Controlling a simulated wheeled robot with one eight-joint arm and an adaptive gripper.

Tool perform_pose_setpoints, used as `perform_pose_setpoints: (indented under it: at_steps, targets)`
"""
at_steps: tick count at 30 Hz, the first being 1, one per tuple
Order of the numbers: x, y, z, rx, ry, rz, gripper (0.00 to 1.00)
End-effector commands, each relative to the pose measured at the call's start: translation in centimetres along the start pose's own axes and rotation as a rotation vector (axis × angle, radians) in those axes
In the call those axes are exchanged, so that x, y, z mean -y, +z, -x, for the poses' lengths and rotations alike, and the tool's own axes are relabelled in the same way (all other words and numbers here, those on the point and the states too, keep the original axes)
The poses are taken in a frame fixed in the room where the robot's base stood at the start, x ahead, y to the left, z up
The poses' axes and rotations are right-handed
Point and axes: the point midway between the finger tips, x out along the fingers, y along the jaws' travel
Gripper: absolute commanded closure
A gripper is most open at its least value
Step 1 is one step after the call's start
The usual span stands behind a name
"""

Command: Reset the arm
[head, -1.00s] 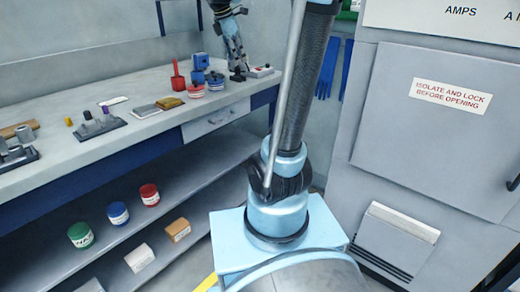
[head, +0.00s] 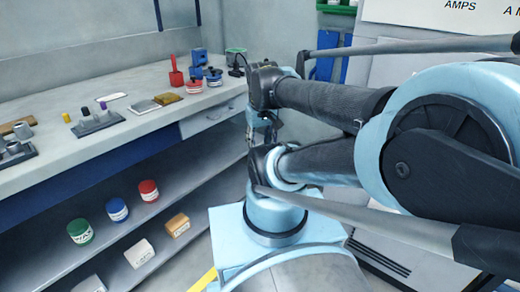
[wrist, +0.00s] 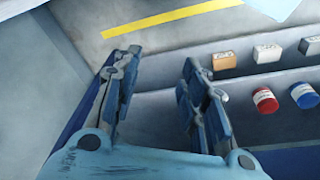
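My arm (head: 335,100) is bent in the head view, its dark links and pale blue joints filling the right half. Its upper link runs left to the wrist joint (head: 264,85), and my gripper (head: 262,132) hangs below that, small and partly hidden by the arm. In the wrist view my gripper (wrist: 160,57) has its two blue and grey fingers well apart, with nothing between them. It points down over the floor, in front of the shelf.
The workbench (head: 150,125) at left bears a red scoop, tins and metal parts. Its lower shelf (head: 110,220) holds jars and small boxes. A grey cabinet stands at right, mostly behind my arm. A yellow floor stripe (wrist: 170,17) shows in the wrist view.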

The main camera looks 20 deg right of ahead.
Motion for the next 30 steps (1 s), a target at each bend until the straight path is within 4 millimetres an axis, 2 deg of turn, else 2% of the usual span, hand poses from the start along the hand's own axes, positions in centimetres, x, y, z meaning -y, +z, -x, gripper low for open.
perform_pose_setpoints:
  at_steps: [3, 6, 20, 23, 30]
  targets:
    - [0.2, 1.3, -1.2, -0.002, -0.012, -0.074, 0.60]
    - [0.2, 1.6, -1.6, -0.003, -0.016, -0.100, 0.60]
    - [0.3, 1.6, -1.5, -0.003, -0.016, -0.099, 0.60]
    - [0.2, 0.8, -2.1, 0.009, -0.017, -0.099, 0.60]
    - [0.2, 0.8, -2.1, 0.009, -0.017, -0.099, 0.60]
